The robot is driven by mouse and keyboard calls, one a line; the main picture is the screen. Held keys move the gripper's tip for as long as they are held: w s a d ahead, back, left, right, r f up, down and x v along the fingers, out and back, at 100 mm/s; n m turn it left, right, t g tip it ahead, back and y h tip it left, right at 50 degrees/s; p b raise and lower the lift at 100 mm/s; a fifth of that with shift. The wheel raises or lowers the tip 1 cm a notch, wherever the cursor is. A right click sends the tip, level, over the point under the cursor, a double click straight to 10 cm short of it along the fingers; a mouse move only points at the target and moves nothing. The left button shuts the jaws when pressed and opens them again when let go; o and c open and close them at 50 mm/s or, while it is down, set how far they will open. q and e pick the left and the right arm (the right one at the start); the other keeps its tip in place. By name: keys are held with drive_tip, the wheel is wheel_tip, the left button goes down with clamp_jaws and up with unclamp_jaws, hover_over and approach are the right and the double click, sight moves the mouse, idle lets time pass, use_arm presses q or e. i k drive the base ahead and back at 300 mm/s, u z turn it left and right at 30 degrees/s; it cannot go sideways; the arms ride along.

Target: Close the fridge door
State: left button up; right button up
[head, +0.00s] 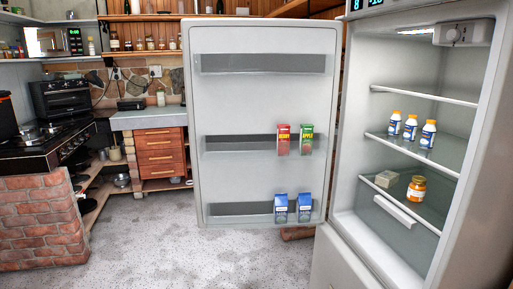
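The fridge (340,190) stands at the right of the head view with its interior facing me. Its door (262,105) is wide open, swung out to the left, and its inner side with shelves faces me. The door shelves hold a red carton (283,140), a green carton (306,140) and two blue cartons (281,208). Inside the fridge are several white bottles with blue labels (410,128), a jar (416,189) and a small pale block (387,179). Neither of my grippers is in view. The door's outer side is hidden.
A stove (60,150) on a brick plinth (42,222) stands at the left. A counter with wooden drawers (160,152) is behind, left of the door. The speckled floor (150,245) is clear in front of the door and between it and the plinth.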

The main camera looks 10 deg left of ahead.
sight(245, 78)
drive_tip(key=u, duration=1.25)
drive_tip(key=i, duration=5.65)
drive_tip(key=z, duration=4.6)
drive_tip(key=i, duration=0.5)
drive_tip(key=u, duration=0.05)
drive_tip(key=k, duration=0.45)
drive_tip(key=u, duration=0.55)
